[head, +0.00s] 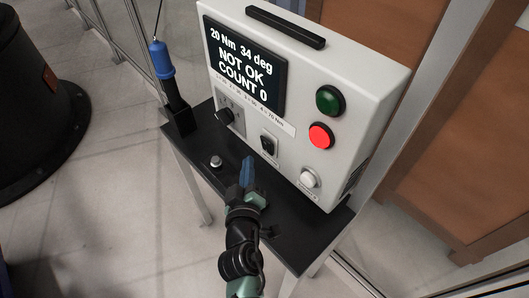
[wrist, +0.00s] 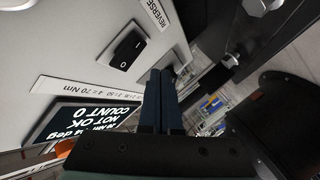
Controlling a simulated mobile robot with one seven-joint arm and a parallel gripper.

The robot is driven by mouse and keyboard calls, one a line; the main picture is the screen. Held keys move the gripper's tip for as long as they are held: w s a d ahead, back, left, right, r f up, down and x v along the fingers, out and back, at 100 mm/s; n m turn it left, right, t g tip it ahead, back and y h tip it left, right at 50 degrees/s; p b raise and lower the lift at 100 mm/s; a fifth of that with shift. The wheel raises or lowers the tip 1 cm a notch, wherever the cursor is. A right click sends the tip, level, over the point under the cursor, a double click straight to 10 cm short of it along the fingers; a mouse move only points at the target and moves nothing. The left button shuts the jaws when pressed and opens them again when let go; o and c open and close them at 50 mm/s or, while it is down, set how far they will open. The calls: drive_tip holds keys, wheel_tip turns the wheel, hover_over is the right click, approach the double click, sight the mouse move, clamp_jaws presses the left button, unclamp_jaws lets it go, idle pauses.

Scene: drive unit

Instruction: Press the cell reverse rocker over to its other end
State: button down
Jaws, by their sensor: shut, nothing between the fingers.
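The reverse rocker (head: 268,145) is a small black switch on the front face of the light grey controller box. In the wrist view the rocker (wrist: 126,49) shows white end marks beside a label reading REVERSE (wrist: 157,14). I cannot tell for certain which end is pressed in. My gripper (head: 248,163) has blue fingers and stands in front of the box, just below and left of the rocker in the head view. In the wrist view my gripper (wrist: 165,74) is shut and empty, its fingers side by side, apart from the rocker.
The box's display (head: 243,65) reads NOT OK, COUNT 0. A blue-topped tool (head: 162,60) stands left on the black table (head: 203,146).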

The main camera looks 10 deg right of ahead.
drive_tip(key=shift+s+a+r+b, duration=0.15)
drive_tip(key=shift+s+a+b, duration=0.15)
drive_tip(key=shift+s+a, duration=0.25)
drive_tip(key=shift+s+a+r+b, duration=0.1)
drive_tip(key=shift+s+a+b, duration=0.2)
drive_tip(key=shift+a, duration=0.3)
